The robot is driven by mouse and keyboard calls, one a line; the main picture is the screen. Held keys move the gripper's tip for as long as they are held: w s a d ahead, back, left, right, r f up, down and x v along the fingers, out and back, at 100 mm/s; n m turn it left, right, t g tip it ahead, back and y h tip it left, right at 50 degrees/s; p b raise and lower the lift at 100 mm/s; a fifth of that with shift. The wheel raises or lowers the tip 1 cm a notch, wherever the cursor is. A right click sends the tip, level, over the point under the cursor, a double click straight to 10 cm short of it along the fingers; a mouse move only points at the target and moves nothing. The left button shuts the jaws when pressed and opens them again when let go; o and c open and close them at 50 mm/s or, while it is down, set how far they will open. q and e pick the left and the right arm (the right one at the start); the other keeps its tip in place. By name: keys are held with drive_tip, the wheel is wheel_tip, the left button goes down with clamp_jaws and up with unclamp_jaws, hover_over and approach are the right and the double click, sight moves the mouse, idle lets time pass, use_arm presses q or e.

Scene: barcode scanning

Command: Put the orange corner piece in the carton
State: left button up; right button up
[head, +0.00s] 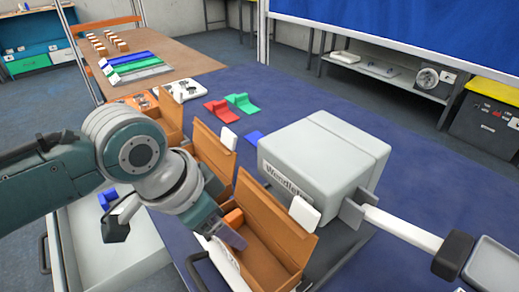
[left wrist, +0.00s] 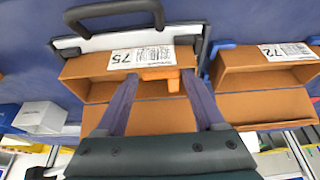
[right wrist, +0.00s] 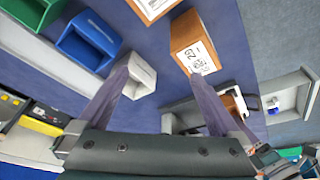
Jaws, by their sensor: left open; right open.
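The orange corner piece (head: 233,217) shows at the left end of an open brown carton (head: 268,250), beside my left gripper (head: 235,236). In the left wrist view the corner piece (left wrist: 160,74) is by the wall of the carton (left wrist: 90,90) with the label 75. My left gripper (left wrist: 160,80) points down into this carton, its open fingers on either side of the piece with small gaps. I cannot tell whether the piece rests on the carton floor. My right gripper (right wrist: 163,85) is open and empty; it is not seen in the head view.
A grey machine (head: 320,155) stands right of the carton. Another open carton (head: 213,150) is behind it, with red (head: 222,112) and green (head: 242,103) pieces farther back.

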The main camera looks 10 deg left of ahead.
use_arm(q)
drive_tip(key=shift+r, duration=0.1)
wheel_tip(320, 180, up, 5)
drive_tip(key=p, duration=0.5)
drive_tip(key=shift+p, duration=0.4)
drive_tip(key=shift+o, duration=0.2)
drive_tip(key=o, duration=0.4)
drive_tip(key=shift+r, duration=0.1)
drive_tip(key=p+v, duration=0.1)
drive_tip(key=v, duration=0.8)
drive_tip(key=shift+s+a+r+p, duration=0.1)
drive_tip(key=shift+s+r+p, duration=0.1)
drive_tip(key=shift+r+p, duration=0.2)
